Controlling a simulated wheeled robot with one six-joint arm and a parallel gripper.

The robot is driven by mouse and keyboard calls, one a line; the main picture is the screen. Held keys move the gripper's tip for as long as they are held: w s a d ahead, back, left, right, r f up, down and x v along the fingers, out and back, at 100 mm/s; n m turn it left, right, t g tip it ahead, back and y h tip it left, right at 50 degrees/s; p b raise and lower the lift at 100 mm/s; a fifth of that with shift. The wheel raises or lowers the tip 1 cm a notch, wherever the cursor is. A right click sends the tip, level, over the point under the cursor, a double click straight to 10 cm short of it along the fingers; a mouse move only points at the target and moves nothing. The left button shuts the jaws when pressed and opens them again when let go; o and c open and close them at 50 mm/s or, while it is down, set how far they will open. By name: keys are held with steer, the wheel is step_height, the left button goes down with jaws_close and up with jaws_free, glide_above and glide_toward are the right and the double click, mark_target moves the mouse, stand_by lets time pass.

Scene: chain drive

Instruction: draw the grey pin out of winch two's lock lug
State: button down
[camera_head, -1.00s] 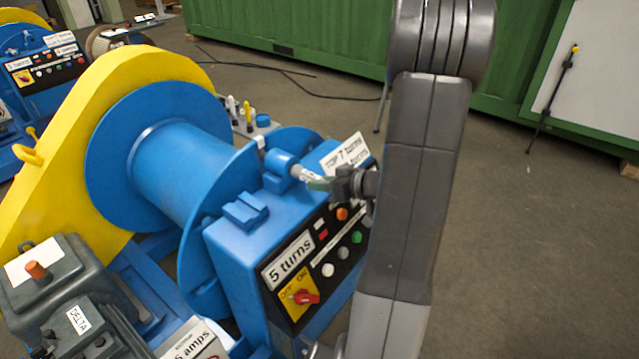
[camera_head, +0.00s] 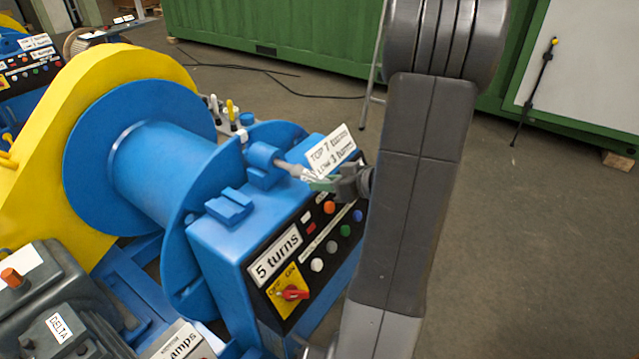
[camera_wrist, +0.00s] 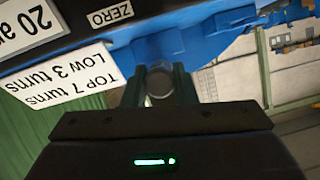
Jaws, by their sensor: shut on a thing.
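The grey pin (camera_head: 287,168) sticks out of the blue lock lug (camera_head: 264,161) on top of the blue winch housing. Its left end still meets the lug, and a length of bare shank shows. My gripper (camera_head: 322,184) is shut on the pin's outer end, to the right of the lug. In the wrist view the pin's round grey end (camera_wrist: 160,82) sits between the two jaws. How deep the pin sits in the lug is hidden.
A sign reading "TOP 7 turns, Low 3 turns" (camera_head: 332,148) stands just behind the pin. Below is the control panel (camera_head: 318,246) with coloured buttons and a red switch (camera_head: 291,293). The drum (camera_head: 165,175) is left. Open floor (camera_head: 540,250) lies right.

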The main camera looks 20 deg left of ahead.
steer(key=s+d+b, duration=0.4)
steer(key=d+b, duration=0.2)
steer(key=d, duration=0.6)
stand_by(1.5)
